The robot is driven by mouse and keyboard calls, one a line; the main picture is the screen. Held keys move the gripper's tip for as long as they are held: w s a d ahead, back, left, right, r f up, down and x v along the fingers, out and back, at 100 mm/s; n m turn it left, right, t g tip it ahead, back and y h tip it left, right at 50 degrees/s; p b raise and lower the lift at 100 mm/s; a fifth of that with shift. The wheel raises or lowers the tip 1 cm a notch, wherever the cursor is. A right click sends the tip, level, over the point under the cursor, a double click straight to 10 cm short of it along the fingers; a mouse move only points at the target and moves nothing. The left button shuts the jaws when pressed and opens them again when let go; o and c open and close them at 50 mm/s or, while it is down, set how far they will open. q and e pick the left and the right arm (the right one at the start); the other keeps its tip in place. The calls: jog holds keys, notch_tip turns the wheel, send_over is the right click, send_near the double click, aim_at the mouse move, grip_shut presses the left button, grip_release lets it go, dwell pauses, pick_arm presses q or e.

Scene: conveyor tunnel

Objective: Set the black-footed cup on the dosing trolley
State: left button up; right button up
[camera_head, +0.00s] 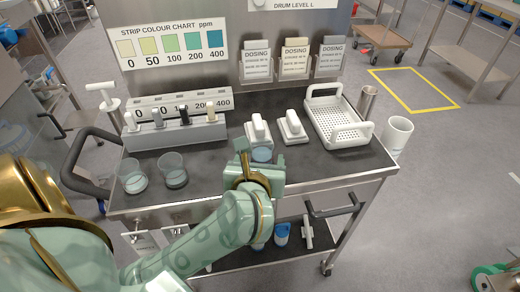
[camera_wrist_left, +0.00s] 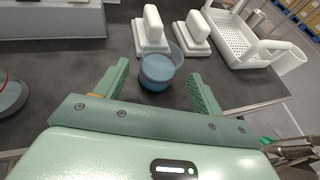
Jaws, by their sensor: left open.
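A clear cup with blue liquid (camera_head: 262,154) stands upright on the dark top of the dosing trolley (camera_head: 215,182), near its front edge. Two other clear cups stand at the trolley's left: one (camera_head: 133,180) and another (camera_head: 173,175). My right gripper is not in view.
Two white-handled blocks (camera_head: 258,130) (camera_head: 292,128) stand behind and right of the cup. A white perforated basket (camera_head: 338,118) is at the right, with a white mug-like container (camera_head: 397,134) beyond the edge. A grey rack (camera_head: 176,132) stands at the back left.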

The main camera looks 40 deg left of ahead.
pick_arm(q)
jog(key=p+v, duration=0.2)
jog(key=v, duration=0.5)
jog(key=shift+s, duration=0.25)
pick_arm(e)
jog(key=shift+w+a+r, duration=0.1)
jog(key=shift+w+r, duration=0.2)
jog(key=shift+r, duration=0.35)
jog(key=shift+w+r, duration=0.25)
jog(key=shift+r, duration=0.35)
pick_arm(q)
jog(key=shift+d+r, duration=0.1)
jog(key=shift+r, duration=0.05)
